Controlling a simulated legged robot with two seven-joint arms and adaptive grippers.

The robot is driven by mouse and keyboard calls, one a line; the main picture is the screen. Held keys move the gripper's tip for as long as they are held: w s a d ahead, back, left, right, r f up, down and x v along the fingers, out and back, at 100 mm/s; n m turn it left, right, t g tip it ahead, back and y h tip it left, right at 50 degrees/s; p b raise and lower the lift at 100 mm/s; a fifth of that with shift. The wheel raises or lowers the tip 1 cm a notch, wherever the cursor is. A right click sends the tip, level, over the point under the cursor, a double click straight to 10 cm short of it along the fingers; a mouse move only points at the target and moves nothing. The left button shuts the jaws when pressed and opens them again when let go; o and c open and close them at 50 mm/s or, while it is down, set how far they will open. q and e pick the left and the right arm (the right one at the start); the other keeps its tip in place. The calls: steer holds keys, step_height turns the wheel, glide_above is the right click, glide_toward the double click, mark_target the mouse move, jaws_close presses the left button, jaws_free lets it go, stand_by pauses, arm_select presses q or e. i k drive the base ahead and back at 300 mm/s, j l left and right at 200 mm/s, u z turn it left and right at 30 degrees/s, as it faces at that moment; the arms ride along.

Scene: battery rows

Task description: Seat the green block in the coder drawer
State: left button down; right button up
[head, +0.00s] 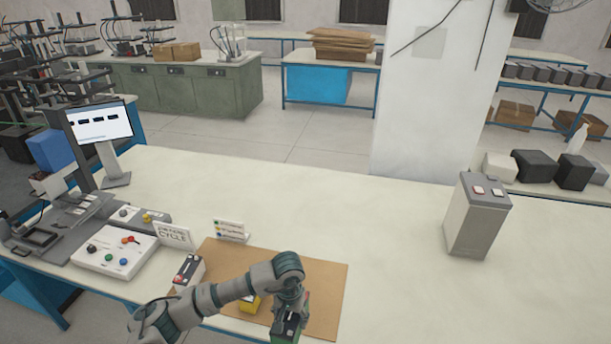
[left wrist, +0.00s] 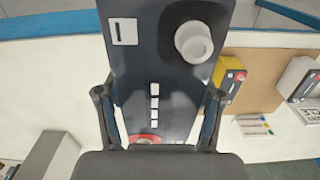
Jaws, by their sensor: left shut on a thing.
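My left gripper (head: 290,309) is at the bottom of the head view, over the front of the brown mat (head: 325,272). It is shut on the green block (head: 285,338), whose green side shows just below the fingers and is cut by the frame edge. In the left wrist view the gripper (left wrist: 158,95) has one finger on each side of the block's dark top face (left wrist: 158,60), which carries a pale round knob and small white squares. A grey machine (head: 60,222) stands at the left of the table; I cannot tell which part is the coder drawer. My right gripper is not in view.
A yellow block (head: 249,303) and a white block with a red top (head: 188,270) stand on the mat. A button panel (head: 114,252), a CYCLE sign (head: 174,236) and a monitor (head: 100,124) are left. A tall grey block (head: 478,215) stands right. The table's middle is clear.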

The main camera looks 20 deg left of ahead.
mark_target(41, 238)
steer(key=k+j+z, duration=0.2)
steer(key=j, duration=1)
steer(key=k+j+z, duration=0.2)
steer(key=j, duration=1.05)
steer(key=k+j+z, duration=0.15)
steer(key=j, duration=1)
steer(key=k+j+z, duration=0.2)
steer(key=k+j, duration=0.25)
steer(key=j, duration=0.7)
steer(key=k+j+z, duration=0.2)
steer(key=k+j, duration=0.2)
steer(key=j, duration=0.65)
steer(key=k+j+z, duration=0.2)
steer(key=k+j, duration=0.3)
steer(key=j, duration=0.5)
steer(key=k+j+z, duration=0.2)
steer(key=k+j, duration=0.35)
steer(key=j, duration=0.35)
steer(key=k+j+z, duration=0.15)
steer(key=k+j, duration=0.5)
steer(key=j, duration=0.15)
